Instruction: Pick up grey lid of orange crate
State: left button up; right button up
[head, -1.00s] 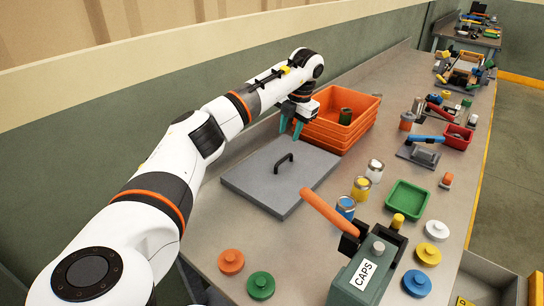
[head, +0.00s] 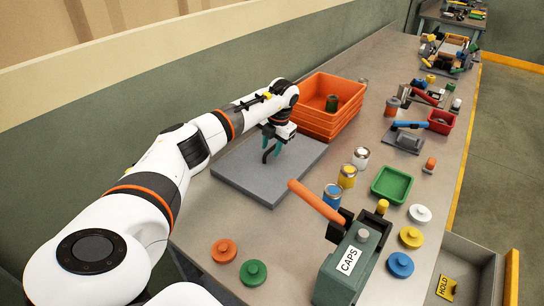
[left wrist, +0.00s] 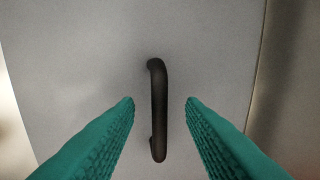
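The grey lid (head: 240,177) lies flat on the bench, left of and in front of the stacked orange crate (head: 322,118). Its black handle shows between my fingers in the left wrist view (left wrist: 158,110). My left gripper (head: 272,147) is over the lid at the handle, with its teal fingers pointing down. The fingers (left wrist: 160,102) are open, one on each side of the handle, with a gap on both sides. In the head view the gripper partly hides the handle. My right gripper is not in view.
Paint cans (head: 347,176), a green tray (head: 390,185) and a capping press with an orange lever (head: 316,201) stand right of the lid. Coloured caps (head: 253,272) lie near the front edge. The wall is behind.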

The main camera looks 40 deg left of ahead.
pick_arm(q)
grip_shut()
jog(key=shift+r, duration=0.1)
